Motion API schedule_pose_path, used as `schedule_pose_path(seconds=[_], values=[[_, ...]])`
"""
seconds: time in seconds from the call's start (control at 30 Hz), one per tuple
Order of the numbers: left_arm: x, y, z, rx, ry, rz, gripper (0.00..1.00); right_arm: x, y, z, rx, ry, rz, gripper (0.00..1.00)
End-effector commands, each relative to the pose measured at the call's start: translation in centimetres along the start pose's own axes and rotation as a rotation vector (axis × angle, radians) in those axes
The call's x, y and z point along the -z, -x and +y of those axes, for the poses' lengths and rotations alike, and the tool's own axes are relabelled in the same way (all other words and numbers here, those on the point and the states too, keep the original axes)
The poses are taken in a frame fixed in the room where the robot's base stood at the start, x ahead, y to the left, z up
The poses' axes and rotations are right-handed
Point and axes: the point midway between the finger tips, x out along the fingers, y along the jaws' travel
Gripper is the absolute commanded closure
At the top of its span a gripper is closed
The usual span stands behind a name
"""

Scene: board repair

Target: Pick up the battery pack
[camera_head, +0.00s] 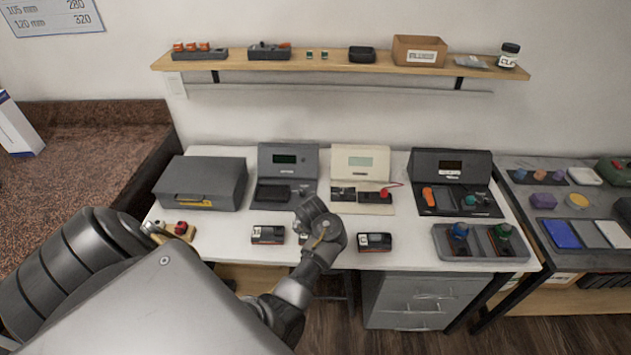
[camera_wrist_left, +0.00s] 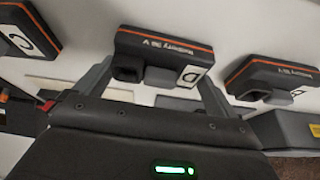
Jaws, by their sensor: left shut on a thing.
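Several dark battery packs with orange stripes and white labels stand along the front of the white table. In the wrist view, my left gripper (camera_wrist_left: 155,82) is shut on the middle battery pack (camera_wrist_left: 160,52), with one finger at each end. In the head view, my left wrist covers most of that pack (camera_head: 303,239). I cannot tell whether it is off the table. One battery pack (camera_head: 268,234) is to its left and another (camera_head: 375,241) to its right. My right gripper is not in view.
Behind stand a grey case (camera_head: 200,182) and three display devices (camera_head: 288,160). A grey tray (camera_head: 440,245) with coloured-knob items is at the right. A small wooden holder (camera_head: 172,231) is at the left edge. A shelf (camera_head: 340,66) hangs above.

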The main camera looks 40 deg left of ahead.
Motion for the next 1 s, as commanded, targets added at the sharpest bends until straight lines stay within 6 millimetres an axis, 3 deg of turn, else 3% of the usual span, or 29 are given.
schedule_pose_path(seconds=[0.37,0.47,0.7,0.9,0.97,1.0], values=[[0.8,1.6,-0.1,0.002,-0.001,0.004,0.28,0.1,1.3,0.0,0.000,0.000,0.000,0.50],[1.6,3.4,0.0,0.001,-0.002,0.005,0.28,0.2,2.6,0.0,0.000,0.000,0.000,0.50],[4.3,9.9,-0.1,0.003,-0.003,0.005,0.28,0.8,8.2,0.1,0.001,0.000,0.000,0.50],[6.1,14.3,-0.1,0.002,-0.002,0.004,0.28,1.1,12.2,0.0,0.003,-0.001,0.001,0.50],[6.5,15.3,-0.1,0.002,-0.002,0.003,0.28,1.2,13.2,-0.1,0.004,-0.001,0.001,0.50],[6.7,14.9,-0.1,0.000,-0.005,0.012,0.28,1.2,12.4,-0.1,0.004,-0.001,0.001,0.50]])
